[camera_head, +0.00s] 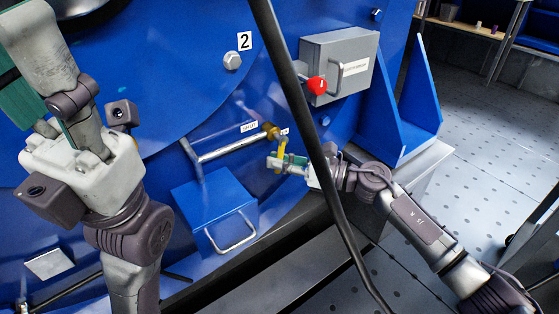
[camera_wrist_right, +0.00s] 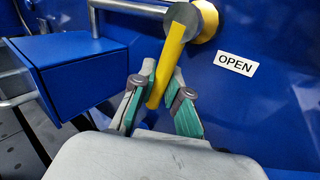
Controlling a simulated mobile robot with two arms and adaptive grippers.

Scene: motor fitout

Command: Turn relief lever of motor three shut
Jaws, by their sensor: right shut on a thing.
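The yellow relief lever (camera_head: 263,146) hangs from a brass fitting (camera_head: 270,130) at the right end of a grey pipe on the blue motor housing. In the right wrist view the lever (camera_wrist_right: 172,55) slants down and a little left from its round pivot. My right gripper (camera_head: 277,163) is shut on the lever's lower end; its fingers (camera_wrist_right: 160,98) sit on both sides of it. A white OPEN label (camera_wrist_right: 236,64) is right of the pivot. My left gripper (camera_head: 35,85) is raised at the left, away from the lever, its fingers apart and empty.
A blue box with a handle (camera_head: 215,205) sits below the pipe (camera_head: 230,149). A grey switch box (camera_head: 345,55) with a red knob (camera_head: 317,85) is up right. A black cable (camera_head: 290,80) crosses the head view. Perforated floor (camera_head: 480,150) is open at the right.

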